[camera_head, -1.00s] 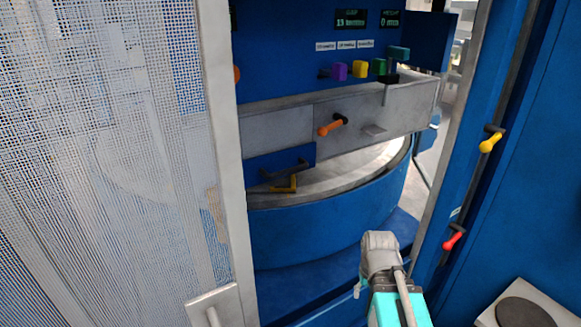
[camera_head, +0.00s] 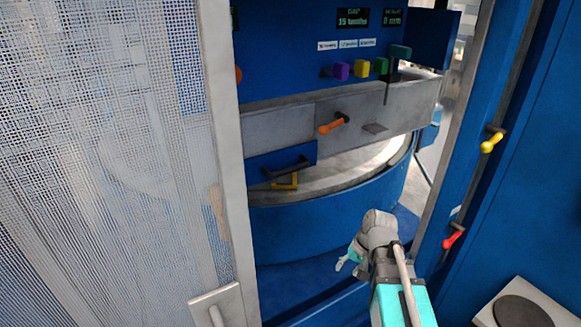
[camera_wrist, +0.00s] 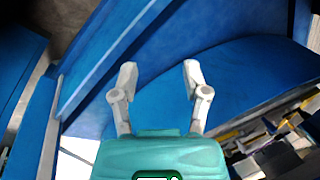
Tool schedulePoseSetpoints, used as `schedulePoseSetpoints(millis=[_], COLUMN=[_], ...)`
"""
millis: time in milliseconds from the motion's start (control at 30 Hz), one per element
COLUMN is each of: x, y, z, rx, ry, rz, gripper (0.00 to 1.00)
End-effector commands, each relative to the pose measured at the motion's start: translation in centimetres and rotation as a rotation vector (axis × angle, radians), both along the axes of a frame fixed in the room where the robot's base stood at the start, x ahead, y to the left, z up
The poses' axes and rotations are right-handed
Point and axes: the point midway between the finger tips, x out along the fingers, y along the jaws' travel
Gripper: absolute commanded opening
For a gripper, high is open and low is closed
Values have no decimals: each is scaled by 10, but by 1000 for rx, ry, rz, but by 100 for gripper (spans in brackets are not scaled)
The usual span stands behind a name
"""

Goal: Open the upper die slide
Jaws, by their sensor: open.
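In the head view, a blue slide block with a dark bar handle (camera_head: 287,168) is set in the press below a grey crossbar (camera_head: 375,112). A yellow handle (camera_head: 285,182) sits just under it. Which of these is the upper die slide I cannot tell for sure. My gripper (camera_head: 347,262) is low in front of the round blue press base, well below and to the right of both handles, touching neither. In the wrist view my gripper (camera_wrist: 160,76) is open and empty, its two pale fingers spread before blue surfaces. Neither handle is clearly recognisable there.
A mesh door (camera_head: 110,160) with a pale frame fills the left. An orange lever (camera_head: 334,123) projects from the crossbar. Several coloured knobs (camera_head: 362,68) sit above. A blue post at right carries yellow (camera_head: 491,143) and red (camera_head: 453,237) levers. The door opening between is free.

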Motion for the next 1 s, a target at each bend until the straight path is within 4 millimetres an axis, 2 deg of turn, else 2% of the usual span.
schedulePoseSetpoints(millis=[33,300,600,800,1000], x=[16,78,145,173,182], y=[7,42,57,54,51], z=[12,72,156,198,215], rx=[61,435,844,1035,1112], ry=[-2,-12,-16,-17,-17], rz=[-13,-89,-165,-194,-206], gripper=[59,59,59,59,59])
